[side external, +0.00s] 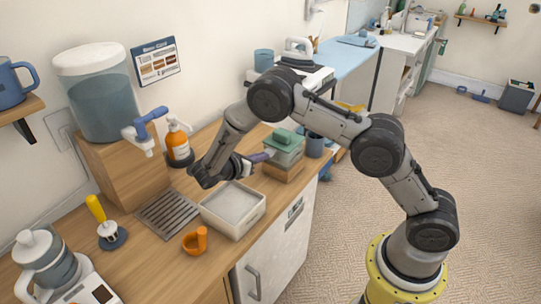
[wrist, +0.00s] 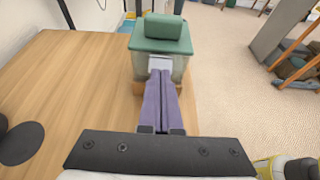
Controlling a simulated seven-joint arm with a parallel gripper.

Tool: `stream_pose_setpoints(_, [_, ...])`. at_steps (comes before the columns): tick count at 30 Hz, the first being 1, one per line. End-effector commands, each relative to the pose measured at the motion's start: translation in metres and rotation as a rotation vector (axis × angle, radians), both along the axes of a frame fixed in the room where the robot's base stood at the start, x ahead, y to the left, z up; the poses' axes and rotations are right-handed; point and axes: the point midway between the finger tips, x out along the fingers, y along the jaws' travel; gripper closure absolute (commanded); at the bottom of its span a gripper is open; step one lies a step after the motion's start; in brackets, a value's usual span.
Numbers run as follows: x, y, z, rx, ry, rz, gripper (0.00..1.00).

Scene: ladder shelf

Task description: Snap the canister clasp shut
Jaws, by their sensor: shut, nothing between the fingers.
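The canister (side external: 287,156) has a clear pale body and a green lid (side external: 288,138), and stands on a wooden block (side external: 283,172). It also shows in the wrist view (wrist: 179,66), straight ahead of my fingers. A pale grey clasp (wrist: 160,61) is on its near face, just beyond the fingertips; whether it is latched I cannot tell. My gripper (side external: 268,155) has purple fingers, shut together with nothing between them. It also shows in the wrist view (wrist: 161,74), with the tips at or just short of the clasp; contact is unclear. The fingers partly cover the canister's lower front.
A white tray (side external: 233,226) sits below my wrist, beside a metal drain grate (side external: 168,214). An orange bottle (side external: 178,143) and a water dispenser (side external: 103,95) stand behind. The counter left of my fingers is mostly clear.

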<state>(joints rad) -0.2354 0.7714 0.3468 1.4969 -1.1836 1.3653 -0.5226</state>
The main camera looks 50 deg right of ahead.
Motion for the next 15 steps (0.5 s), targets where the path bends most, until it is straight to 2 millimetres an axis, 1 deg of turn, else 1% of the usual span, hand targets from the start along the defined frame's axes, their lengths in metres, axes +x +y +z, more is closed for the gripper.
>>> stream_pose_setpoints(15, [-0.0001, -0.0089, 0.0052, 0.0, 0.0, -0.001, 1.0])
